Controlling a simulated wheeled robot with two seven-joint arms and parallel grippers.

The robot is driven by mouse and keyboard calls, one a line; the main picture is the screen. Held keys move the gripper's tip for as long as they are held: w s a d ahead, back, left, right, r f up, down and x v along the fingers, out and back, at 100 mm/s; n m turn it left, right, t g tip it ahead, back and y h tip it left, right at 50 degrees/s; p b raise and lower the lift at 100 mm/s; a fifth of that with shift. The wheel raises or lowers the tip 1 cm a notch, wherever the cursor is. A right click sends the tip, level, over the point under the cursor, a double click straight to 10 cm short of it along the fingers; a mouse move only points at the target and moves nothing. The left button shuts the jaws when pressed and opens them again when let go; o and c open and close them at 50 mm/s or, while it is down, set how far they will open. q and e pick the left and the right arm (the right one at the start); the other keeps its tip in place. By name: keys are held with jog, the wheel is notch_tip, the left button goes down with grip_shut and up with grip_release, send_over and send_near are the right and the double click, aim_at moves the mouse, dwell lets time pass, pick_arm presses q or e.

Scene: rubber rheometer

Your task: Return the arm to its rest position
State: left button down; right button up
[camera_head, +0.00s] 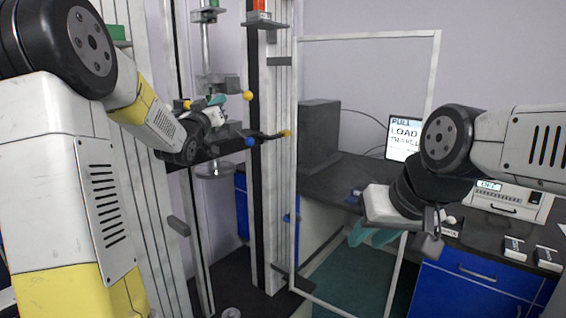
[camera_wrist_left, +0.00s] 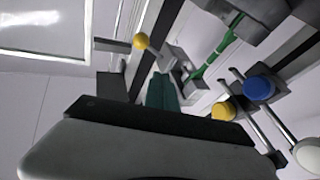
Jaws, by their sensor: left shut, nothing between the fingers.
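My left gripper (camera_head: 217,101) is at the testing machine (camera_head: 256,200) on the left, at the end of the arm that reaches in from the left. Its teal fingers are together and empty; they also show in the left wrist view (camera_wrist_left: 163,92). A yellow ball knob (camera_head: 247,96) is just right of the fingers and a blue knob (camera_head: 249,142) is lower; I cannot tell if anything touches.
The clear panel's white frame (camera_head: 433,90) stands right of the machine. Behind are a dark bench (camera_head: 335,180), a grey box (camera_head: 319,130) and a screen (camera_head: 403,138) reading "PULL LOAD". Blue drawers (camera_head: 475,285) are at lower right. In the wrist view, knobs and rods crowd the right side.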

pick_arm(q)
jog(key=s+d+f+g, duration=0.2)
jog(key=s+f+g, duration=0.3)
jog(key=s, duration=0.8)
jog(key=s+d+f+g+y, duration=0.1)
jog(key=s+f+g, duration=0.4)
jog(key=s, duration=0.8)
jog(key=s+d+f+m+g, duration=0.1)
jog(key=s+d+f+g, duration=0.2)
jog(key=s+f, duration=0.5)
jog(key=s+g, duration=0.1)
jog(key=s, duration=0.4)
jog(key=shift+f+g+y, duration=0.3)
jog(key=shift+g+y, duration=0.1)
jog(key=shift+w, duration=0.1)
